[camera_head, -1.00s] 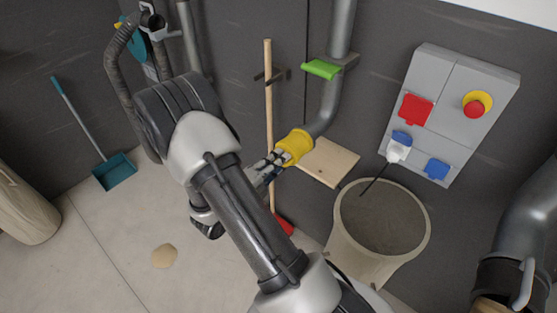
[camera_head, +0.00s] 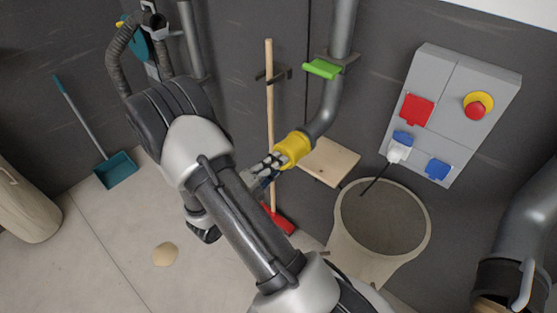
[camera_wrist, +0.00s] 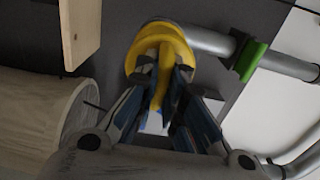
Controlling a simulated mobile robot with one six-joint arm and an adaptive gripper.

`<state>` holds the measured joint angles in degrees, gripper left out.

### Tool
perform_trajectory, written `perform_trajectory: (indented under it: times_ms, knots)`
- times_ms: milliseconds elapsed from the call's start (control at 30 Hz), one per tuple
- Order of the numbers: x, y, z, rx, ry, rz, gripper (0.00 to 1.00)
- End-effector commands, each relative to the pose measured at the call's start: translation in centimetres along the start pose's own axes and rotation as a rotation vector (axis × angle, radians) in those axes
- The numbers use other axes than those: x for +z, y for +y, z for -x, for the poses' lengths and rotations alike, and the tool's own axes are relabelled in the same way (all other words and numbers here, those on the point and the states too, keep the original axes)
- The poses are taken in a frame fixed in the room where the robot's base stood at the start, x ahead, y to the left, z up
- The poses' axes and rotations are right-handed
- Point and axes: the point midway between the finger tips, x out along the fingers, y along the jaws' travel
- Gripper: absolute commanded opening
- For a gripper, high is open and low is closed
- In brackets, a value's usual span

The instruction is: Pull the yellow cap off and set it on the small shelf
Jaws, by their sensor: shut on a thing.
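The yellow cap (camera_head: 292,149) is at the lower end of the bent grey pipe (camera_head: 328,105). I cannot tell whether it is still seated on the pipe or slid partly off. My gripper (camera_head: 276,161) reaches it from the lower left. In the wrist view my gripper (camera_wrist: 160,100) is shut on the yellow tab of the cap (camera_wrist: 160,50), with a finger on each side. The small wooden shelf (camera_head: 331,163) is on the wall just right of and below the cap. Its edge shows at upper left in the wrist view (camera_wrist: 80,30). It is bare.
A wide bin (camera_head: 340,235) stands below the shelf. A broom with a wooden stick (camera_head: 270,100) leans close behind my gripper. A green valve handle (camera_head: 322,68) is on the pipe above. A grey socket panel (camera_head: 450,110) is at right. Floor at left is mostly clear.

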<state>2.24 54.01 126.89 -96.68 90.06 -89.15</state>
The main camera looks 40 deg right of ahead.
Motion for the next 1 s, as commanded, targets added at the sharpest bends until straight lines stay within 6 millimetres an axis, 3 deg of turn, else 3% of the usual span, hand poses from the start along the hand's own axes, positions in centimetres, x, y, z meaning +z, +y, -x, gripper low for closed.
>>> perform_trajectory:
  times_ms: [1000]
  knots:
    - [0.1,-0.1,4.2,-0.001,-0.003,-0.001,0.0]
